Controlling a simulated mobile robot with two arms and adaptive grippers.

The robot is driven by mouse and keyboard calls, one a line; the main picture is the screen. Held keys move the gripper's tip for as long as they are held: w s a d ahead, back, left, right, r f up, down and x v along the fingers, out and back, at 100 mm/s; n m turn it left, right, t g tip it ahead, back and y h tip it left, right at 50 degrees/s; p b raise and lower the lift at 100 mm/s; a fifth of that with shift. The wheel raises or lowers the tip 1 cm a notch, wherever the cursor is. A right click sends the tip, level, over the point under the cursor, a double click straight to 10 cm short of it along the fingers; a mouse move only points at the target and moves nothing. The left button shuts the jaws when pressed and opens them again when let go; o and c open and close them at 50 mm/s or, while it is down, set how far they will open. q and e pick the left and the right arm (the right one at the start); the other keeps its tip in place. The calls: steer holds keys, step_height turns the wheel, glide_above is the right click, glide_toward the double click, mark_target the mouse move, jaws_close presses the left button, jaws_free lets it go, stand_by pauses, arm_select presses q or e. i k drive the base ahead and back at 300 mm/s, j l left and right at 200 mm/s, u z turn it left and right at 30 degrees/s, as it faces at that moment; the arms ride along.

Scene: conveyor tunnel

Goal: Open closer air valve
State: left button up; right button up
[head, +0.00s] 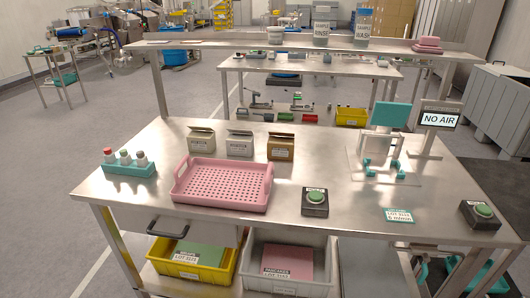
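A "NO AIR" sign (438,120) stands on a grey post at the right rear of the steel table. Beside it is a device that may be the closer, with a teal panel (390,115) on top and teal fittings (370,168) on a pale base plate. I cannot make out an air valve for certain. A teal part (421,271) shows below the table's right front, partly hidden by the table's edge, and I cannot tell what it is. Neither of my grippers is in view.
The steel table (290,190) holds a pink perforated tray (224,184), small boxes (240,142), a bottle rack (128,168) and two green push buttons (315,197). A yellow bin (180,270) and a grey bin (255,285) sit below. Open floor lies at left.

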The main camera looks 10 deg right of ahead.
mark_target(426, 259)
steer(key=l+z, duration=0.1)
steer(key=z, duration=1.4)
